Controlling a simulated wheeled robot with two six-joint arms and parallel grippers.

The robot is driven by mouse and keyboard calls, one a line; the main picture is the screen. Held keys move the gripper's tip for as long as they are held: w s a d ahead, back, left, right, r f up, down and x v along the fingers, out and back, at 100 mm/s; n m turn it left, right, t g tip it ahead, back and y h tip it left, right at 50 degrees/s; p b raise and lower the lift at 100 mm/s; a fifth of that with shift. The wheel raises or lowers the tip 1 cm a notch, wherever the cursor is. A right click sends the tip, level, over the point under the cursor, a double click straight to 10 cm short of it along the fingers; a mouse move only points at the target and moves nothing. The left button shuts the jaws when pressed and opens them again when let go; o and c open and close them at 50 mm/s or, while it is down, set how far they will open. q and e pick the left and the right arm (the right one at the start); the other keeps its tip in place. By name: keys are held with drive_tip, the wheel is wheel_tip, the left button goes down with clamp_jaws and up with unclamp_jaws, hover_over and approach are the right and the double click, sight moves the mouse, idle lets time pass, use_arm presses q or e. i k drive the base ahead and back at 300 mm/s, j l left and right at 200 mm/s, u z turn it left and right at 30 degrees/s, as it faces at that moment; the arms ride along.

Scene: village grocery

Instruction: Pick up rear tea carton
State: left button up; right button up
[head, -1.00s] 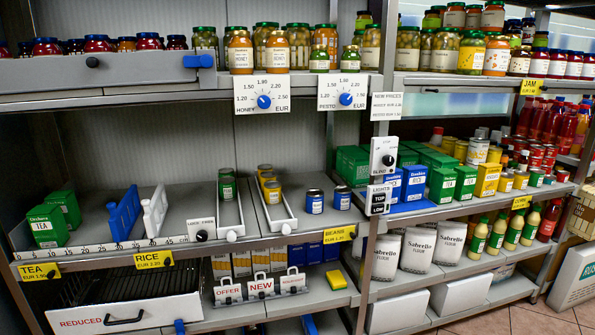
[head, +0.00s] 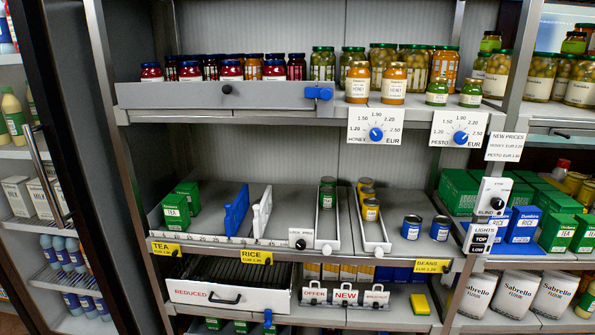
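Two green tea cartons stand one behind the other at the left end of the middle shelf (head: 290,240). The rear tea carton (head: 188,191) shows only its top and part of its side, slightly to the right. The front tea carton (head: 175,212), with a white TEA label, hides most of the rear one's front. The yellow TEA price tag (head: 166,249) is on the shelf edge below them. Neither of my grippers is in view.
Blue (head: 236,211) and white (head: 262,213) upright dividers stand right of the cartons, with bare shelf between. Jar shelves hang above; a REDUCED drawer (head: 225,293) is below.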

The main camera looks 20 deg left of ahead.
sight(191, 188)
drive_tip(key=u, duration=1.3)
drive_tip(key=i+j+z, duration=0.1)
drive_tip(key=i+z, duration=0.15)
drive_tip(key=i, duration=0.15)
drive_tip(key=i+j+z, duration=0.2)
drive_tip(key=i, duration=0.25)
drive_tip(key=i+j+z, duration=0.25)
drive_tip(key=i, duration=0.15)
